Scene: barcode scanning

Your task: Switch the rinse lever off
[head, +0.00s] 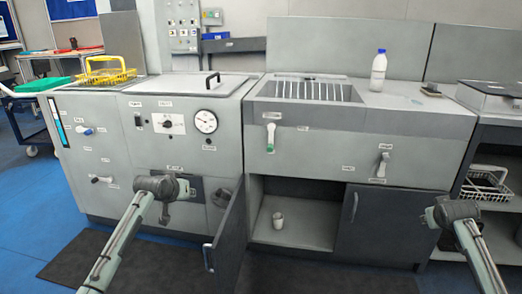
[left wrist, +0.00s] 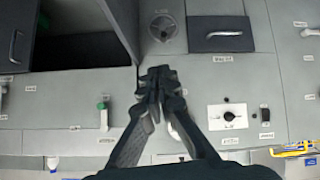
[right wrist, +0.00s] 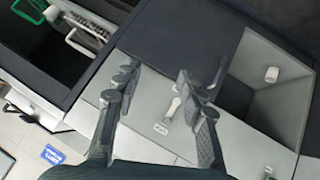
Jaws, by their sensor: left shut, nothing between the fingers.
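The lever labels are too small to read, so I cannot tell which one is the rinse lever. A white lever (head: 382,165) with a label below it is on the right cabinet front. It also shows in the right wrist view (right wrist: 173,106), near the right finger. A lever with a green part (head: 270,138) is further left; it shows in the left wrist view (left wrist: 103,116). My left gripper (left wrist: 158,76) is shut and empty in front of the left machine. My right gripper (right wrist: 155,80) is open and empty, in front of the right cabinet.
A blue-handled lever (head: 85,131) and a white lever (head: 101,180) are on the left machine, near a gauge (head: 206,121). An open cabinet door (head: 230,235) juts out right of my left gripper. A bottle (head: 379,70) stands on the counter; a cup (head: 278,220) is inside the cabinet.

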